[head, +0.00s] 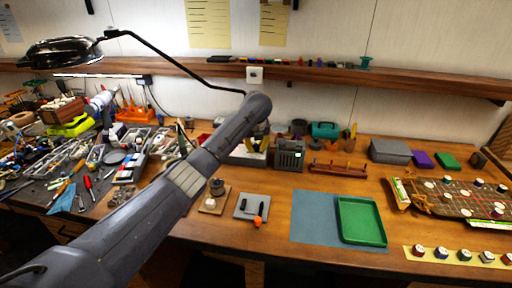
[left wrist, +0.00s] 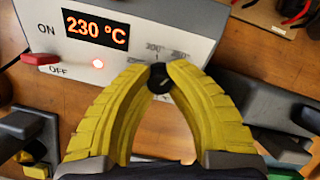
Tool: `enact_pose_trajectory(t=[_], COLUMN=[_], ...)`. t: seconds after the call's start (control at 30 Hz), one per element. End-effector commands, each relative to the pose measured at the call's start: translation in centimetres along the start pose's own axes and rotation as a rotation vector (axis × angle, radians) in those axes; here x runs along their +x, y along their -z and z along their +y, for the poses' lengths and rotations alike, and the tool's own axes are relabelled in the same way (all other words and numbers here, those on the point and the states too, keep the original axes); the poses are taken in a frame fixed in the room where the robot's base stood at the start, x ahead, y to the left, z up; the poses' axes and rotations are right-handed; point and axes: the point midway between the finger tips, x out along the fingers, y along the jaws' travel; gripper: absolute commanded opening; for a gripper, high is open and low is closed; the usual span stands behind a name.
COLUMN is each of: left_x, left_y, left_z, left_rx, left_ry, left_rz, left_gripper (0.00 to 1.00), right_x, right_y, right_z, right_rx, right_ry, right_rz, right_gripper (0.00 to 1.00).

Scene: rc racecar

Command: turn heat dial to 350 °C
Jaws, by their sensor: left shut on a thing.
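The heat station (left wrist: 152,30) is a light grey box with a red-digit display (left wrist: 95,30) reading 230 °C. My right gripper is not in view.
In the head view, a grey block with an orange-handled tool (head: 259,220) and a small stand (head: 215,199) are near the bench's front. A green tray (head: 361,221) lies on a blue mat (head: 312,231) to the right. Tools clutter the left.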

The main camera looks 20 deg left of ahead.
Motion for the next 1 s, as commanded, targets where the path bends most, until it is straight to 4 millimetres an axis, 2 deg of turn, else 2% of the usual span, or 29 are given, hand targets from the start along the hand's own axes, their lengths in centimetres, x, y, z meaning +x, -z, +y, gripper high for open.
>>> enact_pose_trajectory(t=[0.03,0.5,0.53,0.8,1.0], left_x=[-0.29,-0.39,-0.39,-0.22,-0.15], left_y=[-0.44,-0.49,-0.49,-0.24,-0.14], left_z=[0.19,0.12,0.11,0.01,-0.02], left_rx=[0.002,0.014,0.014,0.016,0.017], left_ry=[-0.001,0.001,0.001,0.001,0.001], left_rz=[-0.009,-0.011,-0.011,-0.006,-0.005], left_gripper=[0.00,0.00,0.17,0.49,0.50], right_x=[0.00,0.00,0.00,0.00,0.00], right_y=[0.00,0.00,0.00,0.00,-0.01], right_z=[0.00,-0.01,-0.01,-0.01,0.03], right_rx=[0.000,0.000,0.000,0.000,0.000], right_ry=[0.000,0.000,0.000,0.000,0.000], right_rz=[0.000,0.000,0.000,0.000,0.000], right_gripper=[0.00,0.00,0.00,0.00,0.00])
